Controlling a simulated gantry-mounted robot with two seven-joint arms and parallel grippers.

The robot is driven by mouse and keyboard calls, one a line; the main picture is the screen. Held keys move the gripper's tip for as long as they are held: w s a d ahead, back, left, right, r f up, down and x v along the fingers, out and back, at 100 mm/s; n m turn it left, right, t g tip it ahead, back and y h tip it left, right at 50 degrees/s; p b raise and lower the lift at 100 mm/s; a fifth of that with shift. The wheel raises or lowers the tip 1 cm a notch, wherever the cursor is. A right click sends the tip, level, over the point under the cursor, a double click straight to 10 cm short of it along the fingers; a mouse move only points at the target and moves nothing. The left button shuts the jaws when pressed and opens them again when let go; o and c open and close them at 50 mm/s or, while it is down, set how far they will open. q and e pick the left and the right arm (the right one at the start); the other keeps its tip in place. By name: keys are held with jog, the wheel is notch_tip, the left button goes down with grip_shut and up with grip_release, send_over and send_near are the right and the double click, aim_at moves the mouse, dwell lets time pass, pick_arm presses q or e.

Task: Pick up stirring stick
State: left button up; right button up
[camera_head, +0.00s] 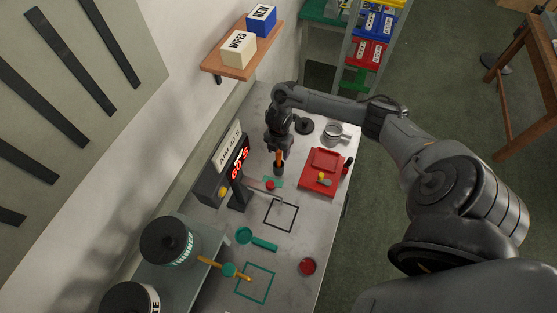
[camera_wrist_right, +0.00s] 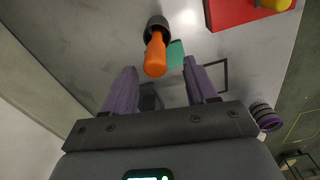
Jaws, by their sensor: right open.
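An orange handle (camera_head: 279,157) stands in a small dark holder (camera_head: 279,170) on the bench, just below my right gripper (camera_head: 278,146). In the right wrist view the orange handle (camera_wrist_right: 155,55) rises from the dark holder (camera_wrist_right: 157,24), its near end around the gap between the fingertips. My right gripper (camera_wrist_right: 160,66) is open, one finger to each side, with no visible contact. A yellow-orange stick (camera_head: 207,261) with a teal piece (camera_head: 229,269) on it lies at the lower left. I cannot tell for certain which is the stirring stick. My left gripper is not in view.
A red box (camera_head: 322,170) with a yellow knob stands right of the holder. A red digital display (camera_head: 239,158) stands to its left. A teal scoop (camera_head: 258,240), a red dish (camera_head: 307,266) and dark-lidded tubs (camera_head: 168,240) are nearer. A shelf (camera_head: 236,67) overhangs the bench's back.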

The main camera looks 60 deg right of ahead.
aim_at(278, 156)
jog(key=shift+w+d+f, duration=0.1)
jog(key=shift+d+f, duration=0.1)
jog(key=shift+f, duration=1.05)
jog(key=shift+w+d+f, duration=0.1)
jog(key=shift+d+f, duration=0.05)
jog(key=shift+f, duration=1.1)
jog(key=shift+c, duration=0.5)
grip_shut()
